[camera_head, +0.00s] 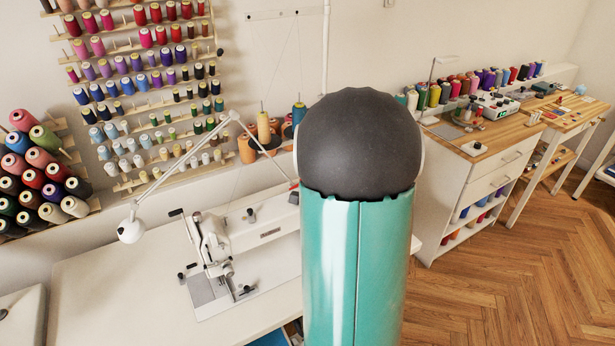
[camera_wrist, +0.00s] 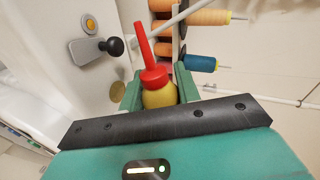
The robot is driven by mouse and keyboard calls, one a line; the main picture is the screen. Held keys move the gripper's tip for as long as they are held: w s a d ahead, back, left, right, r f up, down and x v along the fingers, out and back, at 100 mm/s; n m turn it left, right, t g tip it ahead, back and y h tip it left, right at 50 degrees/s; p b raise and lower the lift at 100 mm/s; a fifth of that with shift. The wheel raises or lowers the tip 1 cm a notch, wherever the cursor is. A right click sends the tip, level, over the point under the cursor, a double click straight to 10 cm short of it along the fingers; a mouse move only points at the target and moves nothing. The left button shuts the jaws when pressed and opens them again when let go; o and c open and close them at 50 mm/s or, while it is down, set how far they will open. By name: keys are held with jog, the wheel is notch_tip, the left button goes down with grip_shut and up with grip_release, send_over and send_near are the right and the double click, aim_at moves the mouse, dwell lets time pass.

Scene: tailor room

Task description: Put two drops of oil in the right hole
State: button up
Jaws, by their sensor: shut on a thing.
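My gripper (camera_wrist: 160,88) is shut on the oil bottle (camera_wrist: 160,96), which has a yellow body and a long red nozzle. In the wrist view the nozzle extends up and slightly left, beyond the green fingers. The white sewing machine (camera_head: 262,229) stands on the table in the head view. In the wrist view, a white surface with a metal plate and black knob (camera_wrist: 112,47) lies left of the nozzle, apart from it. I cannot make out the right hole or any oil drops. My teal arm hides the gripper and part of the machine in the head view.
A white lamp (camera_head: 131,229) reaches over the white table (camera_head: 110,285) left of the machine. Thread cones (camera_head: 263,128) stand behind the machine; orange and blue ones show in the wrist view. A wooden-topped cabinet (camera_head: 487,150) stands right. The wooden floor (camera_head: 510,270) at front right is clear.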

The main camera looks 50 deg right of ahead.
jog(key=shift+f+m+y, duration=0.25)
jog(key=shift+m+y, duration=0.35)
jog(key=shift+m, duration=0.4)
jog(key=r+m+y, duration=0.1)
jog(key=m, duration=0.1)
jog(key=a+r+m+t+y, duration=0.1)
jog(key=shift+w+a+m, duration=0.1)
jog(key=shift+w+m, duration=0.05)
jog(key=shift+m, duration=0.25)
